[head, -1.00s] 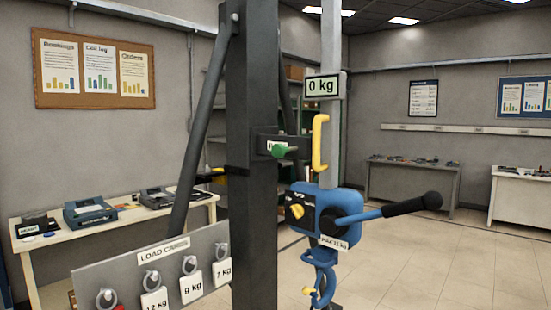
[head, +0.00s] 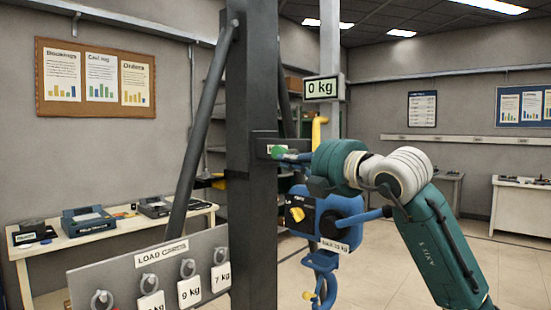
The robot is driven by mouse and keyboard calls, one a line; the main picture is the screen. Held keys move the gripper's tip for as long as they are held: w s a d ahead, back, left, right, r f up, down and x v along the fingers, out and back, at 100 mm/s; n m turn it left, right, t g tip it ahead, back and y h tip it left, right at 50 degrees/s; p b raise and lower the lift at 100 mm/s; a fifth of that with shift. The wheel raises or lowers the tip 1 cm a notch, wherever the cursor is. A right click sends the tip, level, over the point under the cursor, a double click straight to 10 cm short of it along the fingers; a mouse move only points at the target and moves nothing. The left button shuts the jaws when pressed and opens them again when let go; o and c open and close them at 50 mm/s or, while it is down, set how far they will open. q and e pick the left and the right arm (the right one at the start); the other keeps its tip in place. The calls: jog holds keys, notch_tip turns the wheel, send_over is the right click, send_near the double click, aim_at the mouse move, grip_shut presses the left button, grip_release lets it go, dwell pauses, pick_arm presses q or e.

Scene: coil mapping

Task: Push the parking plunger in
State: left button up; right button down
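The parking plunger, a green knob (head: 279,151), sticks out of a dark labelled bracket on the dark upright post (head: 254,240). My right arm comes in from the lower right, and my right gripper (head: 300,157) points left with its tip right at the knob. I cannot tell whether it touches the knob, and its fingers are too small and dark to read. My arm hides the hoist's black lever grip and part of the yellow handle (head: 318,132). My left gripper is not in view.
A load card board (head: 165,265) with several hanging weight tags stands at the lower left. A display (head: 322,88) reading 0 kg sits above the hoist. A table (head: 190,217) with devices is at the left. Open tiled floor lies at the right.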

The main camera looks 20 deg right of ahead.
aim_at(275, 155)
dwell(0.3)
jog(key=w+p, duration=0.2)
jog(key=w, duration=0.1)
jog(key=w+p, duration=0.2)
jog(key=w, duration=0.2)
jog(key=w+d+p, duration=0.1)
jog(key=w+p, duration=0.1)
jog(key=w, duration=0.2)
jog(key=shift+w+r+p, duration=0.1)
jog(key=shift+w+p, duration=0.1)
jog(key=shift+p, duration=0.2)
jog(key=shift+w+d, duration=0.1)
jog(key=shift+d, duration=0.2)
jog(key=shift+a, duration=0.15)
